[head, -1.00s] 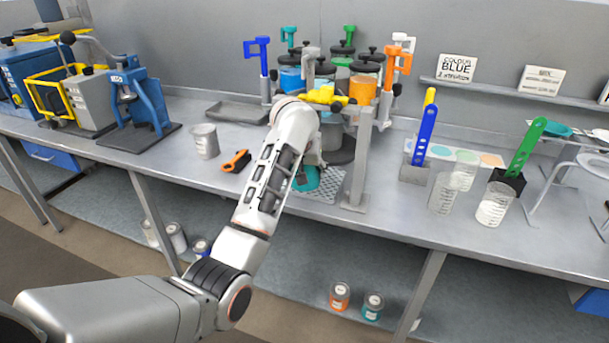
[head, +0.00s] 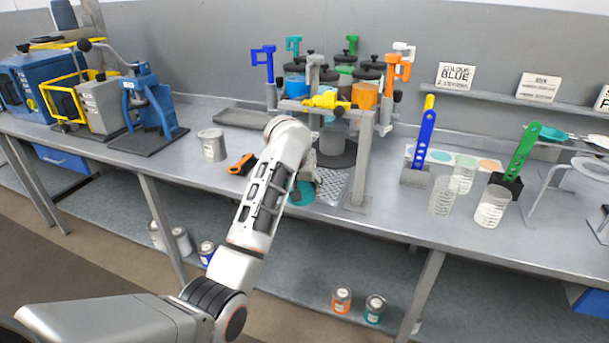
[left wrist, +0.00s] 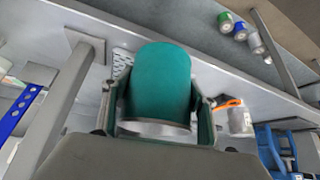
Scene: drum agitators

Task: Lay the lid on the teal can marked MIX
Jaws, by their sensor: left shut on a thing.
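A teal can (left wrist: 162,85) with a silver band at one end fills the middle of the left wrist view. My left gripper (left wrist: 160,100) is shut on it, with a finger on each side. In the head view the teal can (head: 303,193) shows below my wrist, over the front part of the bench beside a perforated plate (head: 330,186). My arm hides much of the gripper there. No MIX marking is readable on the can. I cannot make out a separate lid. My right gripper is not in view.
A dispenser stand (head: 360,160) with coloured canisters stands behind my gripper. A grey pot (head: 212,146) and an orange-handled tool (head: 240,164) lie to the left. Clear beakers (head: 492,205) stand right. Several cans, including a teal-labelled one (head: 374,309), are on the lower shelf.

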